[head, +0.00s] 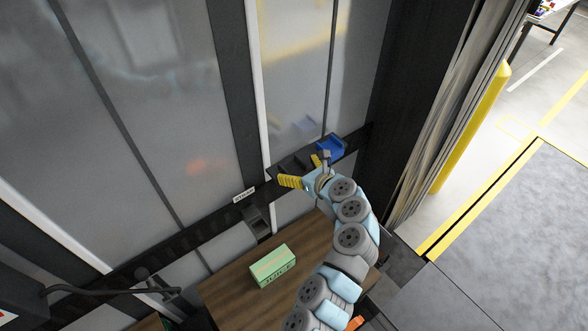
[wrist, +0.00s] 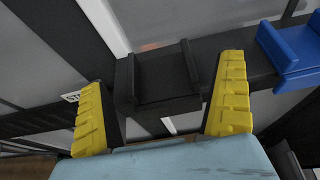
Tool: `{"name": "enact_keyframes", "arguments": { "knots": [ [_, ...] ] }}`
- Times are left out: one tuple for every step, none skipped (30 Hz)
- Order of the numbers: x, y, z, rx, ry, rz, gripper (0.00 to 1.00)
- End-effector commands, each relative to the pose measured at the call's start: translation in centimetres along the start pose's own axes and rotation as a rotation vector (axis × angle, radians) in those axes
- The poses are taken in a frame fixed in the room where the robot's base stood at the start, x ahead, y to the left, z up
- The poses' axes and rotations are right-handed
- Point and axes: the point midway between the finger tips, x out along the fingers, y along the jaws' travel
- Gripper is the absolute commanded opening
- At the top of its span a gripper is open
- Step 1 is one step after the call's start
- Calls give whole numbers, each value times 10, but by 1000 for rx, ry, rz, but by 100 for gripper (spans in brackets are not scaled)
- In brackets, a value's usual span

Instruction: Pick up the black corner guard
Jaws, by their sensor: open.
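The black corner guard (wrist: 166,78) sits on the dark ledge in the wrist view, with a flat middle and raised side walls. In the head view the black corner guard (head: 294,164) is dark against the ledge and partly hidden by my gripper. My gripper (wrist: 161,105) is open, its yellow fingers spread on either side of the guard in the picture. I cannot tell whether the fingers touch it. In the head view my gripper (head: 304,171) is at the ledge, just left of a blue corner guard (head: 330,148).
The blue guard also shows at the upper right of the wrist view (wrist: 292,48). The ledge (head: 212,208) runs along the panelled door, with a small white label (head: 243,195) on it. A green box (head: 272,265) stands on a wooden top (head: 231,292) below.

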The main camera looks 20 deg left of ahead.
Motion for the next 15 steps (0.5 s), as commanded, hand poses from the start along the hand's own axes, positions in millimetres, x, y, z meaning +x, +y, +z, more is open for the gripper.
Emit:
{"name": "enact_keyframes", "arguments": {
  "knots": [
    [4, 0, 1, -2, 2, 2, 100],
    [6, 0, 1, -2, 2, 2, 100],
    [10, 0, 1, -2, 1, 1, 100],
    [12, 0, 1, -1, 1, 1, 100],
    [14, 0, 0, 0, 1, 1, 100],
    [16, 0, 0, 0, 1, 1, 100],
    [17, 0, 0, 0, 1, 1, 100],
    [18, 0, 0, 0, 1, 0, 100],
    [18, 0, 0, 0, 0, 0, 100],
    [19, 0, 0, 0, 0, 0, 100],
    [19, 0, 0, 0, 0, -1, 100],
    [19, 0, 0, 0, 0, -1, 100],
    [19, 0, 0, 0, 0, -1, 100],
    [19, 0, 0, 0, 0, -1, 100],
    [19, 0, 0, 0, 0, -1, 100]
  ]
}}
